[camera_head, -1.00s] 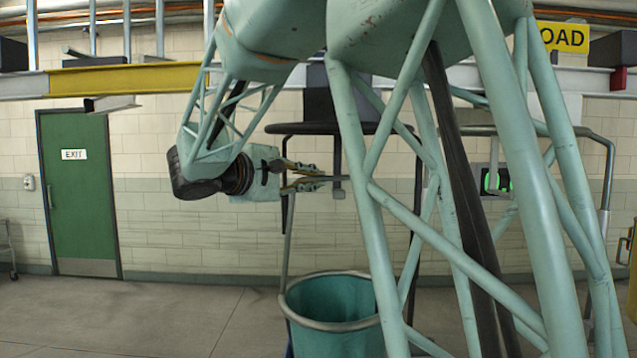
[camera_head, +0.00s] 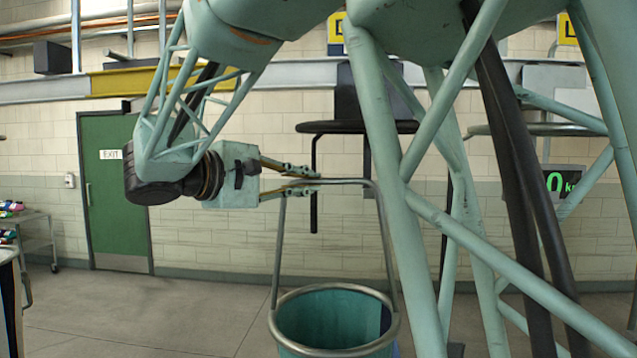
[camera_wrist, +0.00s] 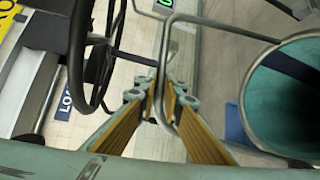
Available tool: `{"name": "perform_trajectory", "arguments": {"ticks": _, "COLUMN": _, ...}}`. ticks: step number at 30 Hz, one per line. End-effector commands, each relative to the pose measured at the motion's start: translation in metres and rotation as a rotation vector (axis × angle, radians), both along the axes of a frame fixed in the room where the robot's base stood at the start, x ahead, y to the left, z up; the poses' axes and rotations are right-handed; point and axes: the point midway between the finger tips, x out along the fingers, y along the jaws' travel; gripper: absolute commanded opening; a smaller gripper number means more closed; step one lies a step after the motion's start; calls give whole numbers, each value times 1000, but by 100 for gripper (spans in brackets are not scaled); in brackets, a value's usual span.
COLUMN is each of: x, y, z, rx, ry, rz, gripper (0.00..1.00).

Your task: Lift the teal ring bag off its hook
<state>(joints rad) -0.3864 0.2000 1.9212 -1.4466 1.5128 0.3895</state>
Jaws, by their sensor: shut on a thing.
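The teal ring bag (camera_head: 330,322) hangs at the lower middle of the head view, open at the top with a round metal rim and a tall grey handle (camera_head: 388,245). It also shows at the right of the wrist view (camera_wrist: 285,95). My gripper (camera_head: 310,182) is shut on the handle's top bar, near its left corner. In the wrist view the grey bar passes between the fingertips (camera_wrist: 160,100). A dark hanger (camera_head: 366,155) comes down from a black ring toward the handle. I cannot tell whether it touches the handle; my arm hides part of that area.
The black ring (camera_head: 345,127) is just above my gripper, and a dark bar (camera_head: 313,200) hangs from its left side. A cart with coloured items (camera_head: 30,235) stands far left.

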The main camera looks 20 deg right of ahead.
Motion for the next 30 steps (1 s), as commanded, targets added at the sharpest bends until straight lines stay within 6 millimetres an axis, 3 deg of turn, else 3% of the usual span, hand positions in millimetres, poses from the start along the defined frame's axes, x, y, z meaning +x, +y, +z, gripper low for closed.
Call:
{"name": "perform_trajectory", "arguments": {"ticks": 12, "x": -10, "y": 26, "z": 1, "rx": -1, "ry": -1, "rz": -1, "gripper": 0}}
{"name": "perform_trajectory", "arguments": {"ticks": 30, "x": -11, "y": 28, "z": 1, "rx": -1, "ry": -1, "rz": 0, "gripper": 0}}
